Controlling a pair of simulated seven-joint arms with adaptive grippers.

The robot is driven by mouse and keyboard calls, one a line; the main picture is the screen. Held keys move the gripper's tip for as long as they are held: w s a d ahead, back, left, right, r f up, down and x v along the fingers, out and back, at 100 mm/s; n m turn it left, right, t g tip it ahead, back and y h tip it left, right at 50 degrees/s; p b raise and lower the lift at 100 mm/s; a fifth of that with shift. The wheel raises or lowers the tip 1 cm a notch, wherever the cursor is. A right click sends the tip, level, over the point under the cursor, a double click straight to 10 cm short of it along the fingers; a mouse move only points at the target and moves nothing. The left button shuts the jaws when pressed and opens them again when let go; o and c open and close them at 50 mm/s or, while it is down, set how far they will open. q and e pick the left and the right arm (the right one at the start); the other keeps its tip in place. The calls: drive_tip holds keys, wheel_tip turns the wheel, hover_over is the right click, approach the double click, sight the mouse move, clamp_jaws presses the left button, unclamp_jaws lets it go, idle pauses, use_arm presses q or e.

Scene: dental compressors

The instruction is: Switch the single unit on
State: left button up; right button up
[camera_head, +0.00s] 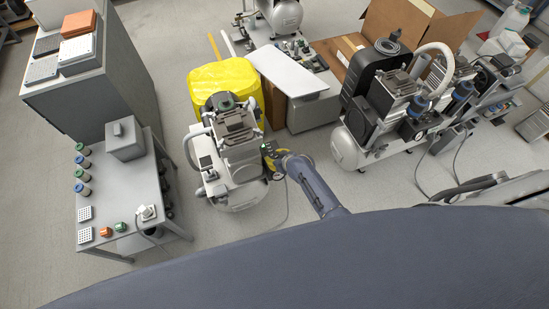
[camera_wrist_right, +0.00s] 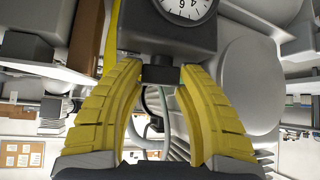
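The single unit (camera_head: 236,140), a pale compressor with a grey motor head, stands on the floor in the middle of the head view. My right gripper (camera_head: 270,162) is at its right side, by a small dark switch box with a green light (camera_head: 266,147). In the right wrist view, the dark switch box (camera_wrist_right: 168,36) carries a round white gauge (camera_wrist_right: 187,5). A small black knob (camera_wrist_right: 160,74) is under the box. My left gripper is out of view.
A yellow-covered bin (camera_head: 225,77) stands behind the unit. A grey table (camera_head: 125,195) with a grey box and small parts is at left. A larger compressor (camera_head: 395,110) stands at right, near cardboard boxes. A hose hangs behind my fingers in the wrist view. Floor is clear between unit and table.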

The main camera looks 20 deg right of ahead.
drive_tip(key=c, duration=0.5)
drive_tip(key=shift+o, duration=0.2)
drive_tip(key=shift+a+m+h, duration=0.1)
drive_tip(key=shift+m+h, duration=0.5)
drive_tip(key=shift+m, duration=0.3)
drive_tip(key=shift+m+t+h, duration=0.3)
drive_tip(key=shift+m+h, duration=0.1)
drive_tip(key=shift+m, duration=0.2)
drive_tip(key=o, duration=0.9)
